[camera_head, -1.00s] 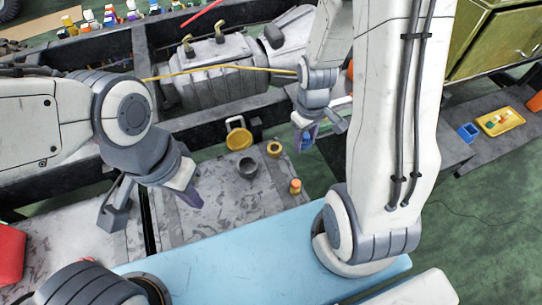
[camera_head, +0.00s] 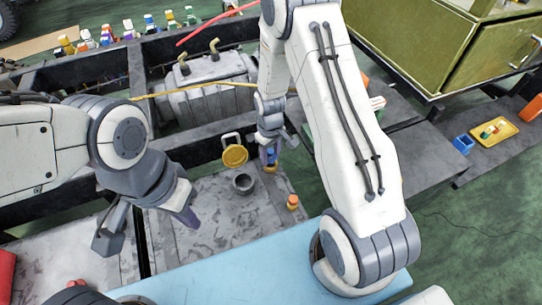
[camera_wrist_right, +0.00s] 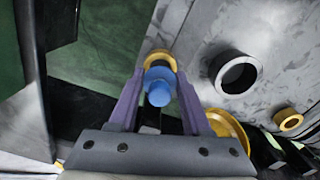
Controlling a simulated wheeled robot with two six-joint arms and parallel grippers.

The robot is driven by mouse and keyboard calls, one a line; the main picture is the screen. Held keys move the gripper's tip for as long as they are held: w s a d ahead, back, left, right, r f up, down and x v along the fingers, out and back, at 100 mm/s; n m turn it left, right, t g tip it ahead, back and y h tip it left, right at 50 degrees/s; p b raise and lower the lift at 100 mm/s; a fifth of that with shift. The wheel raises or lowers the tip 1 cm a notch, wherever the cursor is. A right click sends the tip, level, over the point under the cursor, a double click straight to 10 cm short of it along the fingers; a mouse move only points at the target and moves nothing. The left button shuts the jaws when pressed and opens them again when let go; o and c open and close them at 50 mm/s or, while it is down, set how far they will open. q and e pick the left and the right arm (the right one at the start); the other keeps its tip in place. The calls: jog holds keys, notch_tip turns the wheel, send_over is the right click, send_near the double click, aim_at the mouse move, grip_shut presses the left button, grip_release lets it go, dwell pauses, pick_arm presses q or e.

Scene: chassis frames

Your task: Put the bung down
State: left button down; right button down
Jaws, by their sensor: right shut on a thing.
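The blue bung (camera_wrist_right: 158,92) is between the fingers of my right gripper (camera_wrist_right: 160,74) in the wrist view. It also shows small in the head view (camera_head: 271,156). My right gripper (camera_head: 271,150) is shut on it. A yellow ring (camera_wrist_right: 157,56) lies just past the bung in the wrist view. The bung covers part of this ring, and I cannot tell whether they touch. The ring shows under the bung in the head view (camera_head: 270,169). My left gripper (camera_head: 148,227) is open and empty above the grey tabletop at the left.
A blue surface (camera_head: 220,270) lies in front.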

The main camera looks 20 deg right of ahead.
jog(key=shift+f, duration=0.25)
jog(key=shift+f+b, duration=0.35)
jog(key=shift+f, duration=0.2)
jog(key=shift+c, duration=1.8)
grip_release()
jog(key=shift+f, duration=0.1)
jog(key=shift+s, duration=0.1)
jog(key=shift+a+f, duration=0.1)
